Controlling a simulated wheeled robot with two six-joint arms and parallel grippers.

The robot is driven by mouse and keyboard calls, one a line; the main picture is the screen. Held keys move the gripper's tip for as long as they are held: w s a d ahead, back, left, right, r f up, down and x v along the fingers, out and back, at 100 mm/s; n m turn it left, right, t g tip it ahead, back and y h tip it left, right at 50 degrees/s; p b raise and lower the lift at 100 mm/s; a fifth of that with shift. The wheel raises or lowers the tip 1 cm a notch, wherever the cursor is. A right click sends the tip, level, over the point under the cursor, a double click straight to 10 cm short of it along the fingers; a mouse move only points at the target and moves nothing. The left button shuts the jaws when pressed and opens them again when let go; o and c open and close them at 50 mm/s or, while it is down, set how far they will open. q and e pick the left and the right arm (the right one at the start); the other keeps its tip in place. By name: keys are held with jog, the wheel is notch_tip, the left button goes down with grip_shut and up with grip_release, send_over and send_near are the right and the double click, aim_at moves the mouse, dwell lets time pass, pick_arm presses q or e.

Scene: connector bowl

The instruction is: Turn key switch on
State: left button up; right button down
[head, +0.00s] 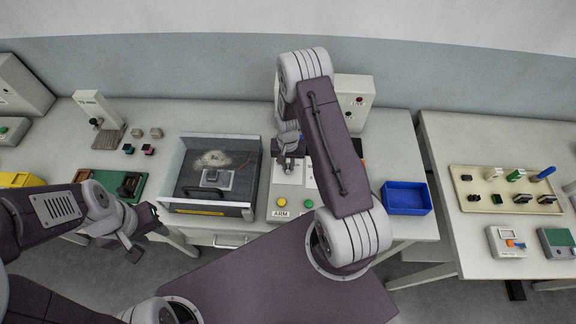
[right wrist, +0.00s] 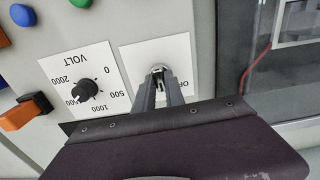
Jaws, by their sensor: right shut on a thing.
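The key switch (right wrist: 158,70) sits on a white label plate (right wrist: 181,50) with partly hidden lettering in the right wrist view. Its key is mostly hidden between the fingertips. My right gripper (right wrist: 160,80) is shut on the key at the switch. In the head view my right gripper (head: 289,160) reaches down to the control panel (head: 276,189), and the arm covers much of it. My left gripper (head: 140,236) hangs over the near left edge of the bench, away from the switch; its jaw opening is unclear.
A black voltage knob (right wrist: 85,90) and an orange rocker (right wrist: 20,114) are beside the switch. A clear-walled test box (head: 212,175) stands left of the panel. A blue bin (head: 406,197) stands right. A yellow button (head: 282,202) is on the panel's front.

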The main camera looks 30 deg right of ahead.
aim_at(288, 166)
jog(key=m+b, duration=0.1)
jog(key=m, duration=0.3)
jog(key=shift+m, duration=0.3)
jog(key=shift+m+b, duration=0.65)
jog(key=shift+m, duration=1.65)
jog(key=c, duration=1.4)
grip_release()
notch_tip(288, 166, up, 8)
jog(key=shift+r+b, duration=0.15)
jog(key=shift+b, duration=0.8)
jog(key=shift+r, duration=0.4)
